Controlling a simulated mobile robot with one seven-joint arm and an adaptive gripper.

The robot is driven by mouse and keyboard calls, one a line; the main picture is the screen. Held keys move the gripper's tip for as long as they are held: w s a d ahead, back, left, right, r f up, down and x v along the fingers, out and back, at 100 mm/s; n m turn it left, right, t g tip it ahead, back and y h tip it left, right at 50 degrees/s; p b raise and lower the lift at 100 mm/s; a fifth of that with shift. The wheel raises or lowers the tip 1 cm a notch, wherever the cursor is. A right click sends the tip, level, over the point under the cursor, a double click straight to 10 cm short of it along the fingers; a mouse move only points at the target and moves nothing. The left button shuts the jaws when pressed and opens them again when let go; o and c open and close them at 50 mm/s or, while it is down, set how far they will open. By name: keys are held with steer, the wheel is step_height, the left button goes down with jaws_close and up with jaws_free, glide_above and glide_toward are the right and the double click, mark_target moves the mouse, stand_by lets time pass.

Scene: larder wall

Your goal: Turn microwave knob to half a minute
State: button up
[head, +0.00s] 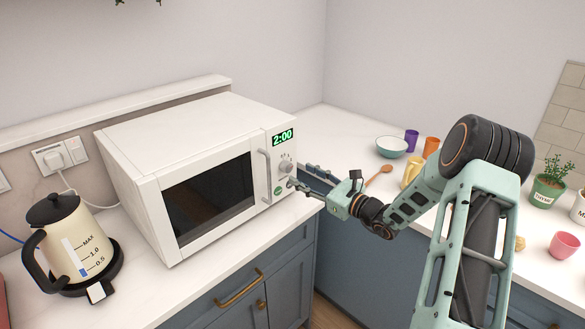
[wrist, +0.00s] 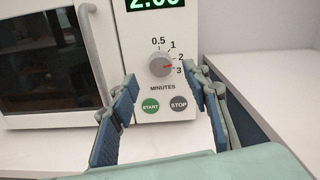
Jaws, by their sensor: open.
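The white microwave (head: 190,150) stands on the counter, its door shut. Its green display (head: 283,137) reads 2:00. The grey round knob (wrist: 160,64) sits below the display, above the green START button (wrist: 150,105) and the grey STOP button (wrist: 179,104). Its red mark points right, towards the 2 and 3 labels; I cannot tell exactly which. The knob also shows in the head view (head: 285,166). My gripper (wrist: 167,82) is open in front of the panel, one finger on each side of the knob in the picture. I see no contact with the knob.
The microwave's door handle (wrist: 93,55) stands out just left of my left finger. A kettle (head: 68,245) stands left of the microwave. A teal bowl (head: 392,147), a wooden spoon (head: 379,174) and cups lie on the right counter. A blue-grey drawer front (head: 232,300) is below.

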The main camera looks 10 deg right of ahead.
mark_target(289, 168)
steer(key=x, duration=0.5)
steer(key=shift+w+a+p, duration=0.15)
steer(key=shift+w+p, duration=0.05)
steer(key=shift+p, duration=0.15)
steer(key=c, duration=1.2)
